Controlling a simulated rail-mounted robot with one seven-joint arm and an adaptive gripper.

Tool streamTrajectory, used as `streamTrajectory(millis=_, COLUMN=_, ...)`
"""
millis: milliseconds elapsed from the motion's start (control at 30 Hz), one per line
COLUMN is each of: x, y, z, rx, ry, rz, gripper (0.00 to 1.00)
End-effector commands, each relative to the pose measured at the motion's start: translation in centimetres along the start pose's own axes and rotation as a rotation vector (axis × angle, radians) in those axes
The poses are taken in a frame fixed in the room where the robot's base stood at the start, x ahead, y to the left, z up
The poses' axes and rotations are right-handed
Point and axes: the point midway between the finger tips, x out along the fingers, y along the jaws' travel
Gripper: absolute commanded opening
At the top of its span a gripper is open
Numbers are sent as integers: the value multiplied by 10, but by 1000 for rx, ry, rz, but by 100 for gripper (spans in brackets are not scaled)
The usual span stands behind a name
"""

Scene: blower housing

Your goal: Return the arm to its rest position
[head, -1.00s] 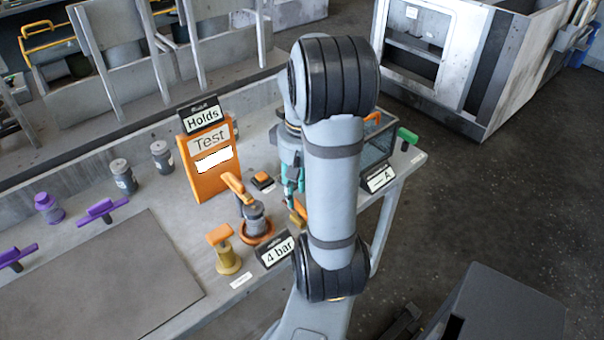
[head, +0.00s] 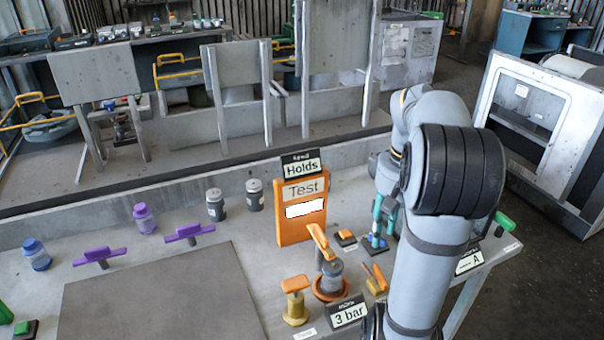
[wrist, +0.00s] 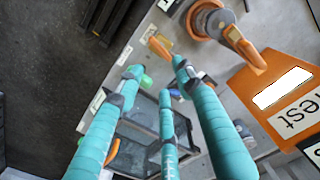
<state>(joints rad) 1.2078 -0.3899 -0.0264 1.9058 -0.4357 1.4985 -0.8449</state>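My gripper (head: 384,218) hangs at the right part of the workbench, its teal fingers partly hidden behind my grey arm. In the wrist view, its three teal fingers (wrist: 158,80) are spread apart with nothing between them. Below them lies a dark glass-topped bin (wrist: 145,135). The orange Test panel (head: 302,212) stands upright to the left of my gripper in the head view. It also shows at the right in the wrist view (wrist: 285,100). My arm's bent elbow stands high in the foreground of the head view.
An orange-handled valve (head: 330,275), a yellow knob (head: 295,303) and a "3 bar" sign (head: 347,312) stand near the bench front. Two grey canisters and purple handles stand left. A flat grey plate (head: 160,305) lies front left. A green handle (head: 504,221) is at the right end.

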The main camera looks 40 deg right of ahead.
Motion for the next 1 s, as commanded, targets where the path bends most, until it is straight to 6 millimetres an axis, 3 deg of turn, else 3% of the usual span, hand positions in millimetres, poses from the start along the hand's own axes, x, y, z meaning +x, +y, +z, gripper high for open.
streamTrajectory(millis=267, x=21, y=0, z=1, rx=-1, ry=-5, rz=-2, gripper=36)
streamTrajectory(millis=700, x=101, y=0, z=1, rx=0, ry=-6, rz=-3, gripper=36)
streamTrajectory(millis=1000, x=121, y=0, z=0, rx=14, ry=1, rz=0, gripper=36)
